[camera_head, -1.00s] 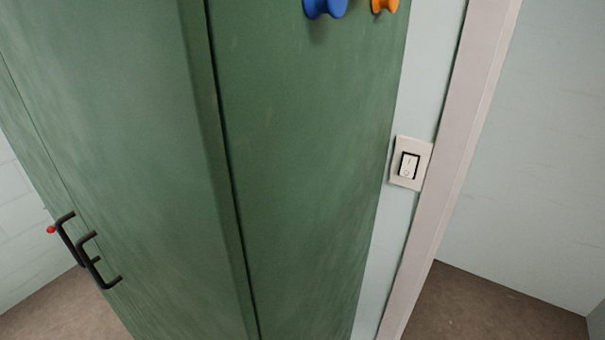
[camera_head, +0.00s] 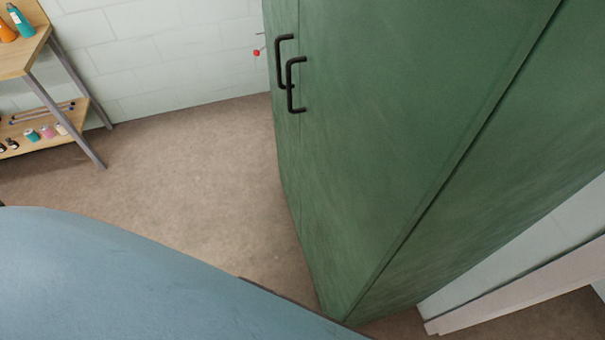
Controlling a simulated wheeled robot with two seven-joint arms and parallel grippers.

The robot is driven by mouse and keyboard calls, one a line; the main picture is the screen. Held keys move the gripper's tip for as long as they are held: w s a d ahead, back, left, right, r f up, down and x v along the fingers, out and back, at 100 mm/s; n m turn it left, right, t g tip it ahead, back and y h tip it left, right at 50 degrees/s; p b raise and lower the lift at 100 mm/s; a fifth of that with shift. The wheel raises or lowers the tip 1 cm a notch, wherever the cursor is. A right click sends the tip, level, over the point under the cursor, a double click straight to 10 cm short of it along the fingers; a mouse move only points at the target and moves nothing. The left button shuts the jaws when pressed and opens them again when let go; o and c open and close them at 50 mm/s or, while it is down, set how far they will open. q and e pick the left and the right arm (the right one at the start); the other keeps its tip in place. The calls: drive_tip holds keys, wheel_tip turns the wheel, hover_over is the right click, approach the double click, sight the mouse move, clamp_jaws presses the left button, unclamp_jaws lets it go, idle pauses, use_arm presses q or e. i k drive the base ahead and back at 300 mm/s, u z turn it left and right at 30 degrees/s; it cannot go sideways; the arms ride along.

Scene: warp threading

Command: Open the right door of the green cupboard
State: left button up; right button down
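The green cupboard (camera_head: 400,130) fills the middle and right of the head view, seen at a steep angle from its right side. Its right door (camera_head: 370,120) is the broad green front panel and looks shut. Two black bar handles stand close together near the front's left edge. The right door's handle (camera_head: 290,85) is the nearer, lower one; the other handle (camera_head: 277,60) is just behind it. The left door shows only as a narrow strip. Neither of my grippers is in view.
A shelf unit (camera_head: 35,60) with bottles and small spools stands at the upper left. A large blue-grey rounded surface (camera_head: 120,280) covers the lower left. Brown floor (camera_head: 200,180) is clear between it and the cupboard.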

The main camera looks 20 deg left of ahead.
sight(395, 93)
drive_tip(key=u, duration=0.5)
drive_tip(key=k, duration=1.2)
drive_tip(key=u, duration=1)
drive_tip(key=i, duration=1.45)
drive_tip(key=z, duration=0.75)
